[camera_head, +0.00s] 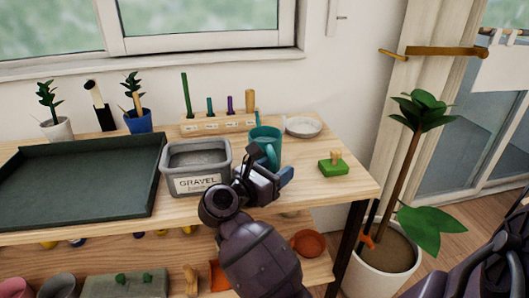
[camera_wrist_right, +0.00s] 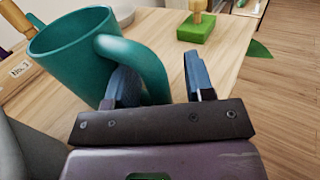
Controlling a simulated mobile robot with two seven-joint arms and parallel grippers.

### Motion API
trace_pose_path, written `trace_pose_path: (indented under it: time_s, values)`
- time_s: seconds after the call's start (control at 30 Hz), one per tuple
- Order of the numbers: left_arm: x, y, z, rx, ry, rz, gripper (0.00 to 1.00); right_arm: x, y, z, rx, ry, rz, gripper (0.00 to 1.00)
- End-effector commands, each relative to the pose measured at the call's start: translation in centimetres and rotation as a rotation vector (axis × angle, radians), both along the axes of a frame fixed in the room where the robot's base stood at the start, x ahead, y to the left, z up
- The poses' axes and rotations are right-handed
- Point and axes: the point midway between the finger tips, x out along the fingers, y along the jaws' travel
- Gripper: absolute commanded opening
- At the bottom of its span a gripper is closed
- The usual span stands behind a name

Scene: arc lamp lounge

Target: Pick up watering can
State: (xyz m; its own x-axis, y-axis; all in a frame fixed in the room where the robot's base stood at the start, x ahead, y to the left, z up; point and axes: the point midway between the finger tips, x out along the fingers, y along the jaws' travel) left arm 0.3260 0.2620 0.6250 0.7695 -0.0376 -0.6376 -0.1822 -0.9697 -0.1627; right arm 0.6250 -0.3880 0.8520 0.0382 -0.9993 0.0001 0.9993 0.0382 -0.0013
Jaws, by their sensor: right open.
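The teal watering can (camera_head: 266,133) stands upright on the wooden table, just right of the gravel bin. In the right wrist view the can (camera_wrist_right: 70,55) is at the upper left, with its curved handle (camera_wrist_right: 145,62) toward me. My right gripper (camera_head: 268,168) is at the can's near side in the head view. In the wrist view its blue fingers (camera_wrist_right: 162,82) are apart. The handle's lower part shows between them, close to the left finger, which covers part of it. Whether the finger touches the handle I cannot tell. My left gripper is not in view.
The grey gravel bin (camera_head: 196,158) stands close to the left of the can. A green block with a wooden knob (camera_head: 333,167) lies to the right, and a pale dish (camera_head: 303,127) behind. A dark tray (camera_head: 75,218) fills the left. A potted plant (camera_head: 385,262) stands beyond the table's right edge.

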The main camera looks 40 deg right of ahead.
Motion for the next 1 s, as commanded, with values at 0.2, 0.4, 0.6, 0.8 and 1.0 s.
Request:
trace_pose_path:
  time_s: [0.2,0.4,0.6,0.8,1.0]
  values:
    - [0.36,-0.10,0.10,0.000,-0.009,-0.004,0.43,0.03,-0.73,0.04,0.001,0.000,0.000,0.49]
    - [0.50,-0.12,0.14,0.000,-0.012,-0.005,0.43,0.02,-0.71,0.05,0.001,-0.001,0.000,0.38]
    - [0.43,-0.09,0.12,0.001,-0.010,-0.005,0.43,0.03,-0.69,0.04,0.000,0.000,0.001,0.07]
    - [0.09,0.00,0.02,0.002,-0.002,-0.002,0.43,0.03,-0.69,0.04,0.000,0.000,0.001,0.00]
    - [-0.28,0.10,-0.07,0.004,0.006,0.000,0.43,0.04,-0.68,0.13,-0.001,-0.003,0.001,0.00]
